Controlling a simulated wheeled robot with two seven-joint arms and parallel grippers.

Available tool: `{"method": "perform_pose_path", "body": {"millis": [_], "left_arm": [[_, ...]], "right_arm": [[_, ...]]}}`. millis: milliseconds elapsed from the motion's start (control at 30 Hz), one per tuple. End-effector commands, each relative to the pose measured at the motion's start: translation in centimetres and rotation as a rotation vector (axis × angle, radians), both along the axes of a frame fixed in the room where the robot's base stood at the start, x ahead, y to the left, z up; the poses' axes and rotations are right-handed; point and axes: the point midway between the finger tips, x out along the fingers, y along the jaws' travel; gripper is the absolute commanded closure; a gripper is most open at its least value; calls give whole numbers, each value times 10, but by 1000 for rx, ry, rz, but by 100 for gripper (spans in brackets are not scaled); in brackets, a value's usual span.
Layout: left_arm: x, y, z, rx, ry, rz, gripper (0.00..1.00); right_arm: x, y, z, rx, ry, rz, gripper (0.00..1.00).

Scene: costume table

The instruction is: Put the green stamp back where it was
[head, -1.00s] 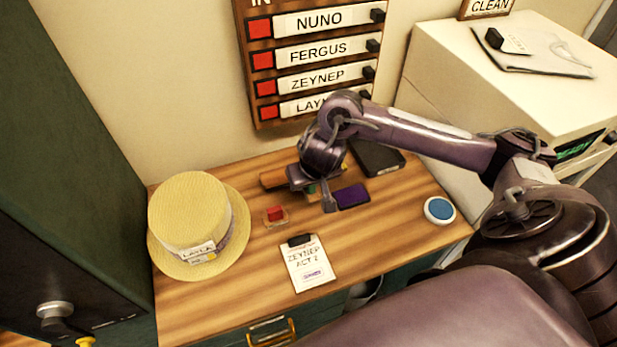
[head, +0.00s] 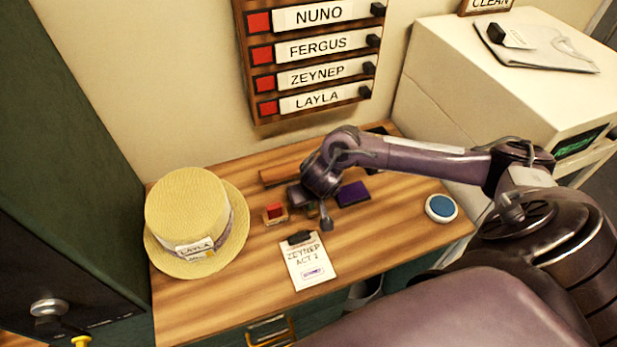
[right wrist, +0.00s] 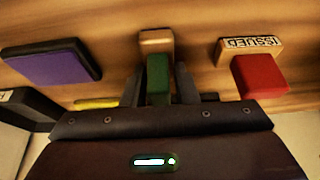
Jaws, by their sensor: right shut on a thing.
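The green stamp (right wrist: 158,78) is between the fingers of my right gripper (right wrist: 158,92), which is shut on its green handle. The stamp's pale wooden base (right wrist: 156,40) sticks out past the fingertips. In the head view, my right gripper (head: 316,212) is low over the table, between the red stamp and the purple ink pad. The green stamp is mostly hidden there; I cannot tell whether its base touches the table. My left gripper is not in view.
A red stamp (head: 275,211), marked ISSUED, sits left of the gripper; a purple pad (head: 353,194) is right. A wooden bar (head: 279,177) lies behind. A ZEYNEP card (head: 308,265) is in front, a straw hat (head: 187,205) left, a blue round pad (head: 440,208) right.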

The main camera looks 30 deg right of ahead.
Motion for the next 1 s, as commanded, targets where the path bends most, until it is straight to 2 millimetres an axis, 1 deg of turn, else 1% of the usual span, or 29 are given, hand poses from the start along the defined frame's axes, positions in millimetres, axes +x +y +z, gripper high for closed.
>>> {"method": "perform_pose_path", "body": {"millis": [33,167,200,433,567,667,900,1000], "left_arm": [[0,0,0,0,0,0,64],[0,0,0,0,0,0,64],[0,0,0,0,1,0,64],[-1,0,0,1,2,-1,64],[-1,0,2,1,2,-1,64],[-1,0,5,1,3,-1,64],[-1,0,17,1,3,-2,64],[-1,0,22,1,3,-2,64]], "right_arm": [[0,0,-1,0,0,0,71],[0,0,-1,0,0,0,54],[0,0,-1,0,0,0,51],[0,0,0,0,0,0,51],[-1,1,7,1,0,1,51],[-6,2,21,0,-1,2,51],[-26,7,71,0,-3,4,51],[-33,9,88,1,-2,4,51]]}}
